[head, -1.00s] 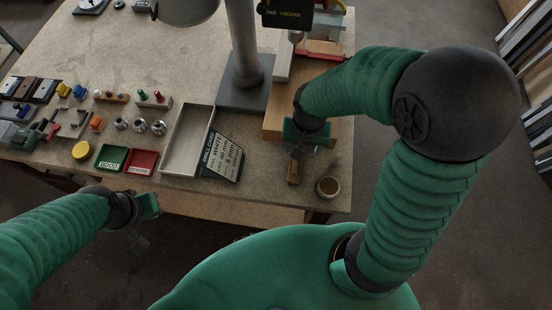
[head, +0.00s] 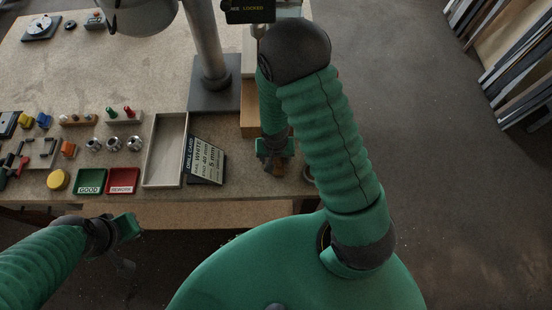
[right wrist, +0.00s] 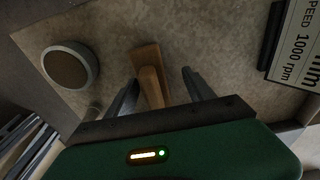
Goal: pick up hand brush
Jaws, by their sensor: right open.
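The hand brush (right wrist: 152,82) is a light wooden piece on the bench near its front edge. In the right wrist view it lies between the two dark fingers of my right gripper (right wrist: 160,78), which are apart. I cannot tell whether they touch it. In the head view my right gripper (head: 275,158) points down over the brush (head: 280,170) and hides most of it. My left gripper (head: 127,228) hangs in front of the bench, away from the brush, and its fingers are too dark to read.
A round cup (right wrist: 70,64) stands close beside the brush. The drill card (head: 205,160) and an empty grey tray (head: 165,150) lie to the left, with green (head: 90,181) and red (head: 122,181) trays beyond. A drill press column (head: 205,45) stands behind.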

